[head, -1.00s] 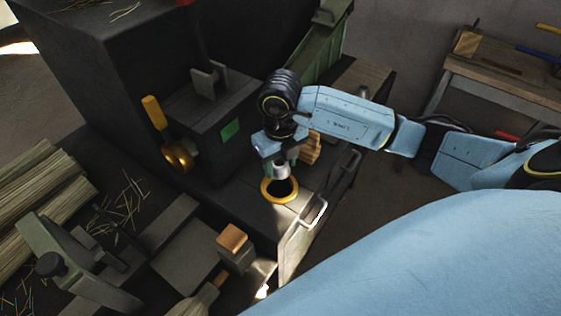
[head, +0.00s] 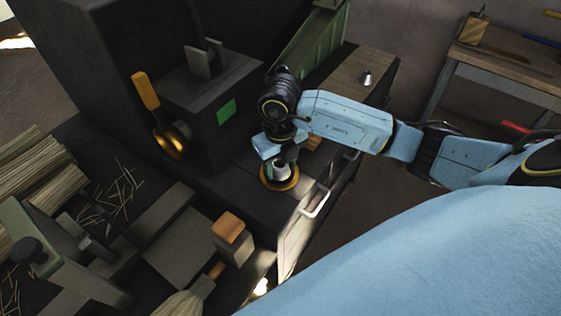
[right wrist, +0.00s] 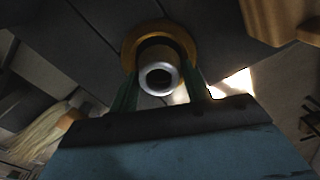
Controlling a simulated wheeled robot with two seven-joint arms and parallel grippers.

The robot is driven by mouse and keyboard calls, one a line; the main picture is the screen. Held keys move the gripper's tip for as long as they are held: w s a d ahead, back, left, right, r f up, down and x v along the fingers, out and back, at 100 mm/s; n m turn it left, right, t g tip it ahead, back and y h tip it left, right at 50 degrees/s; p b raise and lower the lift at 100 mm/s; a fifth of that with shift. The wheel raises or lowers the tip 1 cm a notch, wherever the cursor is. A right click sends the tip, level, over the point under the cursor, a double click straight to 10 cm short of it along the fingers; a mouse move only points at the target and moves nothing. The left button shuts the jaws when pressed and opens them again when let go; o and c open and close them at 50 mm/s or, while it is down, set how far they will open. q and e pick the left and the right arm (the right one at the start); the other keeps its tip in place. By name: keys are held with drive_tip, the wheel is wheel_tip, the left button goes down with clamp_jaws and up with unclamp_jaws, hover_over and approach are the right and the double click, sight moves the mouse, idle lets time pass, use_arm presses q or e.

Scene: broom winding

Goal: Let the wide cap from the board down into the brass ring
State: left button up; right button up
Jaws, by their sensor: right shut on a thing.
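My right gripper (head: 280,163) points down over the brass ring (head: 294,183) and is shut on the wide cap (head: 281,171), a silver-grey hollow cylinder. The ring lies flat on the dark bench top around a dark opening. In the right wrist view the cap (right wrist: 159,77) sits between two green fingers, and the ring (right wrist: 131,43) is right behind it with a dark gap around the cap. The cap overlaps the opening in both views; I cannot tell whether its lower end is inside. My left gripper is not in view.
A wooden board (head: 367,58) at the back bears a small metal cap (head: 367,77). A dark block with a green square (head: 226,111) stands left of my right gripper. A metal handle (head: 315,203) juts from the bench front. An orange-topped post (head: 229,228) stands nearer.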

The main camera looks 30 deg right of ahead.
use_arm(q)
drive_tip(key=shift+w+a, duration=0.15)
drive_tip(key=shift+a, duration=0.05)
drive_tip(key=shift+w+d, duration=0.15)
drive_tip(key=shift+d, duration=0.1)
use_arm(e)
drive_tip(key=shift+w+f, duration=0.1)
drive_tip(key=o, duration=1)
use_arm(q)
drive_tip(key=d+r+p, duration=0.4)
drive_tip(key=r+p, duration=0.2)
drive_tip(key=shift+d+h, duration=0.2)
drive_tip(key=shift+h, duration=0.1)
use_arm(e)
wheel_tip(320, 180, up, 8)
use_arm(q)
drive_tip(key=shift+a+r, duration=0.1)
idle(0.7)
